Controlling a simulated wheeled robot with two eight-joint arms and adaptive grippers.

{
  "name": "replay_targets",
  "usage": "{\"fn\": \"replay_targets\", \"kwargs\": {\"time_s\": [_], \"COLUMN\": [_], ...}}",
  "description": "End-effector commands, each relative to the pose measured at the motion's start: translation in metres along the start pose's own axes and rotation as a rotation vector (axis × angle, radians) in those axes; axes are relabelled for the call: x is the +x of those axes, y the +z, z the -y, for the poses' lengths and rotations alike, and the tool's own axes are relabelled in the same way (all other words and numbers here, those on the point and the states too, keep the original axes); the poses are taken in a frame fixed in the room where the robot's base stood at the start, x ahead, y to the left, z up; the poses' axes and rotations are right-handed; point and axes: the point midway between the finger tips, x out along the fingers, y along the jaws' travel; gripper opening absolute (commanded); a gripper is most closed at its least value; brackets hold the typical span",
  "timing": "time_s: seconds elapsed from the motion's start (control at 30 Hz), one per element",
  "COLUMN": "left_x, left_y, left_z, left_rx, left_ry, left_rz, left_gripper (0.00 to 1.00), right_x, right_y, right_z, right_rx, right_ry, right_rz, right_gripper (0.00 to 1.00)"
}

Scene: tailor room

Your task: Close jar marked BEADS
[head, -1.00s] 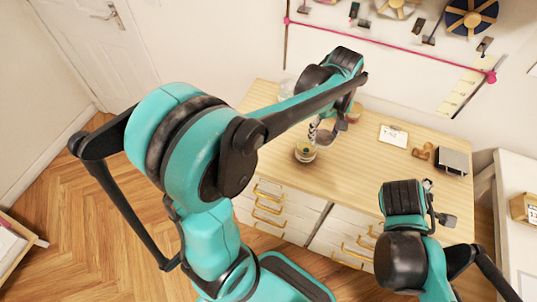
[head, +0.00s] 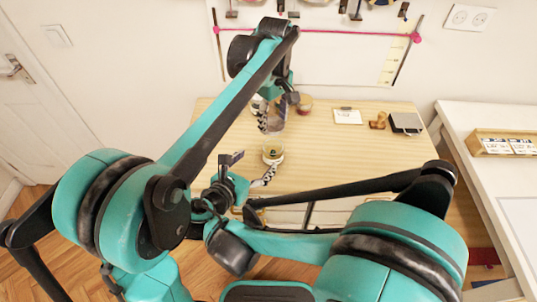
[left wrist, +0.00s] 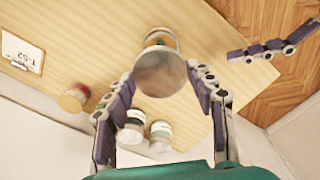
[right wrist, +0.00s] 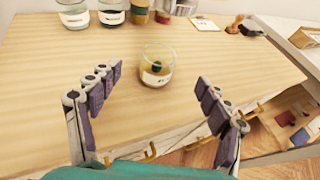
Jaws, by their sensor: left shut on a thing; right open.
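A small clear jar (head: 273,155) with a pale label stands upright near the front of the wooden table; its label is too small to read. It also shows in the right wrist view (right wrist: 156,70), with an open top and something dark inside. My left gripper (head: 276,110) is above and behind it, shut on a round brownish lid (left wrist: 159,74). In the left wrist view the lid partly covers the jar (left wrist: 160,38), apart from the fingers. My right gripper (head: 250,169) is open and empty, low in front of the jar; in its wrist view the jar stands ahead between the fingers.
Several other jars (right wrist: 111,12) stand at the table's back. A card (head: 347,116), a brown wooden piece (head: 378,121) and a dark-topped box (head: 405,123) lie to the right. The table (right wrist: 50,90) is clear around the jar.

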Motion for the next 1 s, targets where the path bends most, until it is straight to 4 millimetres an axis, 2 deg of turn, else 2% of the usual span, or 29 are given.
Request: {"fn": "replay_targets", "kwargs": {"time_s": [0.17,0.27,0.7,0.9,1.0], "left_x": [0.000,0.000,0.000,0.000,0.000], "left_y": [0.000,0.000,0.000,0.000,0.000], "left_z": [0.000,0.000,0.001,0.001,0.001], "left_rx": [0.000,0.000,0.000,0.000,0.000], "left_ry": [0.000,0.000,0.000,0.000,0.000], "left_rz": [0.000,0.000,0.000,0.000,0.000], "left_gripper": [0.46,0.46,0.46,0.46,0.46], "right_x": [0.003,0.012,0.092,0.114,0.119], "right_y": [0.000,0.000,0.000,0.000,0.000], "right_z": [0.000,0.000,0.001,0.001,0.000], "right_rx": [0.002,0.003,0.004,0.004,0.003], "right_ry": [-0.001,-0.002,-0.003,-0.002,0.000], "right_rz": [-0.001,-0.001,-0.001,-0.002,-0.002], "right_gripper": [0.78,0.78,0.78,0.78,0.78]}}
